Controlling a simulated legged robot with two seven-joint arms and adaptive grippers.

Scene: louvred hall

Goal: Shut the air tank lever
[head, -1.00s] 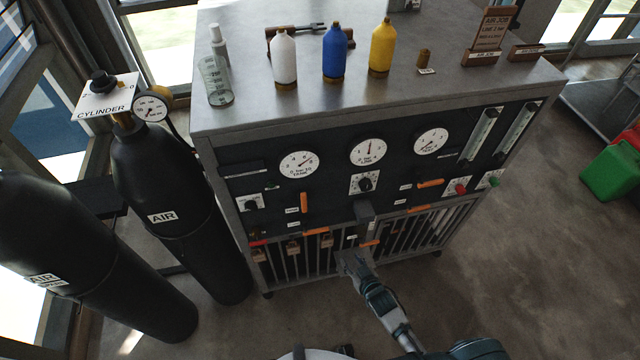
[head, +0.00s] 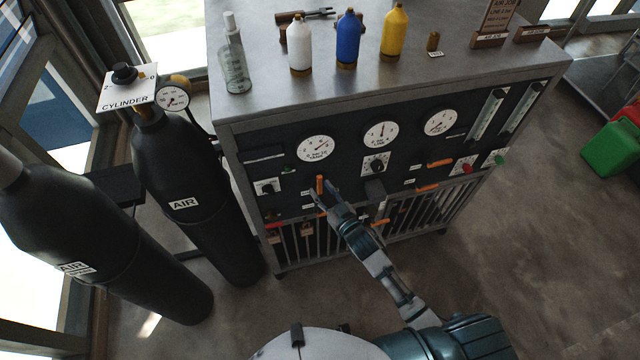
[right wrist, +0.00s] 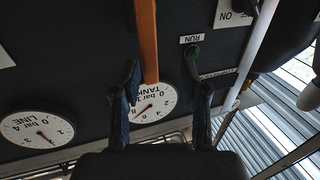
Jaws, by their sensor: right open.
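The upright orange lever (head: 320,184) is on the dark panel below the TANK gauge (head: 316,148). My right gripper (head: 328,194) is open at the lever and covers its lower part in the head view. In the right wrist view, the picture is upside down and the lever (right wrist: 147,40) hangs from the top edge. Its end shows between my right gripper's two fingers (right wrist: 167,90), close to the left finger. I cannot tell whether they touch. The TANK gauge (right wrist: 153,103) shows behind the fingers. My left gripper is not in view.
Other orange handles (head: 440,163) and a black knob (head: 376,166) are on the panel. A barred grille (head: 420,213) lies below. Two black AIR cylinders (head: 185,180) stand at the left. Bottles (head: 299,45) stand on the cabinet top (head: 265,85).

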